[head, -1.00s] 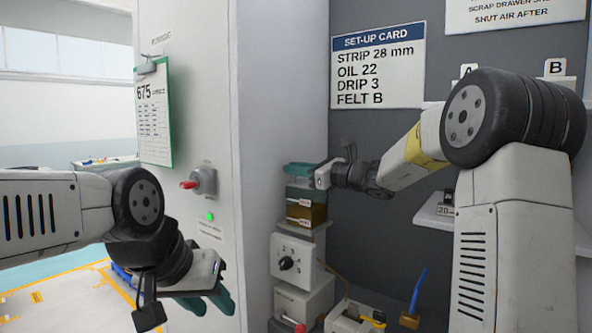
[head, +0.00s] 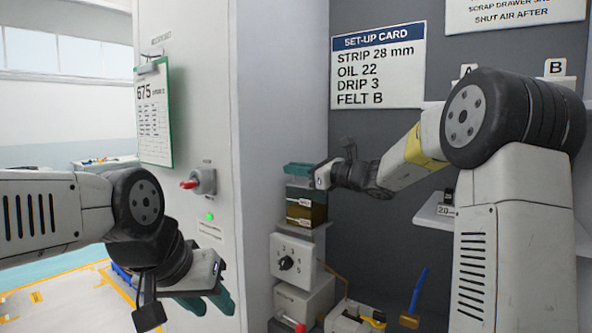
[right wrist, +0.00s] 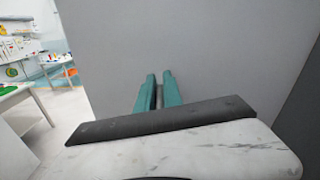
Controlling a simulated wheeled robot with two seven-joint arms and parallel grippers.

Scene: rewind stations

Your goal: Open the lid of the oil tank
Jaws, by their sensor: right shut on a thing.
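The oil tank (head: 305,212) is a small amber-brown box with white labels, standing on the grey unit in the head view. My right gripper (head: 298,169) is at the top of the tank, coming from the right, with its green fingers just above the amber part. In the right wrist view its fingers (right wrist: 159,94) are close together on a small grey piece, apparently the lid's knob. The lid itself is mostly hidden by the gripper. My left gripper (head: 213,303) hangs low at the left, away from the tank, open and empty.
A grey box with a dial (head: 293,259) is below the tank. A tall light cabinet with a red-handled switch (head: 203,181) stands to the left. A blue-handled brush (head: 414,298) stands at the lower right. A set-up card (head: 378,66) hangs behind.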

